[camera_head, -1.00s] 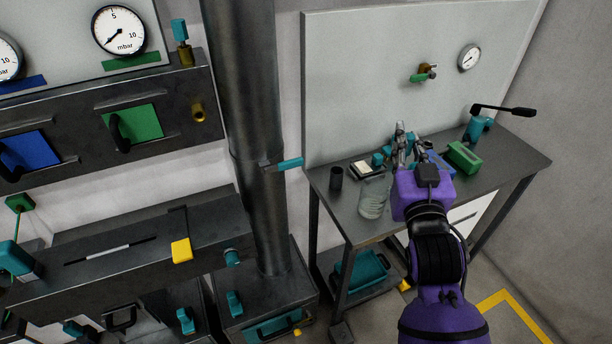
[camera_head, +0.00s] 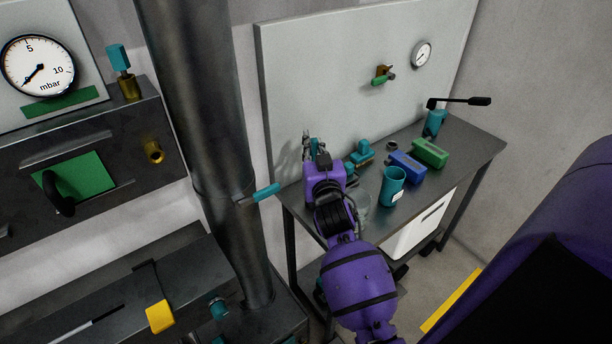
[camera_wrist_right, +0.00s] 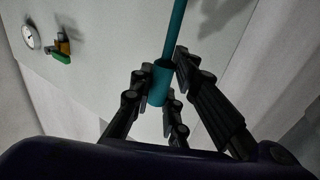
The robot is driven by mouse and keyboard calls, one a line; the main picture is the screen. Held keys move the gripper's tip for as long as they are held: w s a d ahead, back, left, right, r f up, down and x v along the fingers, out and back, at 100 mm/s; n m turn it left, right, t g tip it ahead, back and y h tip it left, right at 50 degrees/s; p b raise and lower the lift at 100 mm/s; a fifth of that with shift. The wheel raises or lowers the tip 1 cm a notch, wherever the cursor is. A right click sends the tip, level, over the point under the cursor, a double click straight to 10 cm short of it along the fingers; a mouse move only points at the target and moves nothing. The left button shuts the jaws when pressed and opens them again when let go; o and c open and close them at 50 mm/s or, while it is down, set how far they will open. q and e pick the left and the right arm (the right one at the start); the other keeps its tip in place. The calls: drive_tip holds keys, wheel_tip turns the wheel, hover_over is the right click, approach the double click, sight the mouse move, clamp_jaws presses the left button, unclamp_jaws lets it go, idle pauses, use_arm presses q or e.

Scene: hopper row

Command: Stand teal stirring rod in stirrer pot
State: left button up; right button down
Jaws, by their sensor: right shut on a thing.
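My right gripper (camera_head: 312,147) is at the left end of the workbench, in front of the pale back panel. It is shut on the teal stirring rod (camera_wrist_right: 175,28). In the right wrist view my right gripper's fingers (camera_wrist_right: 160,85) close around its thick end, and the thin shaft runs up out of the picture. A teal cup with a white label (camera_head: 393,187) stands upright on the bench, right of my gripper. A clear glass beaker (camera_head: 363,212) is partly hidden behind my right arm. I cannot tell for sure which vessel is the stirrer pot. My left gripper is out of view.
A blue block (camera_head: 407,167), a green block (camera_head: 430,152) and a teal device (camera_head: 361,153) are on the bench (camera_head: 459,145). A teal pump with a black lever (camera_head: 434,122) stands at the far end. A dark pipe (camera_head: 197,110) with a teal-handled valve rises left of the bench.

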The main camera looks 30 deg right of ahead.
wheel_tip(320, 180, down, 2)
drive_tip(key=shift+f, duration=0.1)
wheel_tip(320, 180, down, 4)
drive_tip(key=shift+w+a+r, duration=0.1)
drive_tip(key=shift+r, duration=0.1)
drive_tip(key=shift+f+b, duration=0.15)
drive_tip(key=shift+b, duration=0.2)
drive_tip(key=c, duration=2.1)
unclamp_jaws()
drive_tip(key=shift+f, duration=0.1)
drive_tip(key=o, duration=0.4)
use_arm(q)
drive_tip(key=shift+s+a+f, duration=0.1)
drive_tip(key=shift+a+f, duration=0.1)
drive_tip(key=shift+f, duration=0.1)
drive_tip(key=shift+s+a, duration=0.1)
use_arm(e)
drive_tip(key=shift+r, duration=0.2)
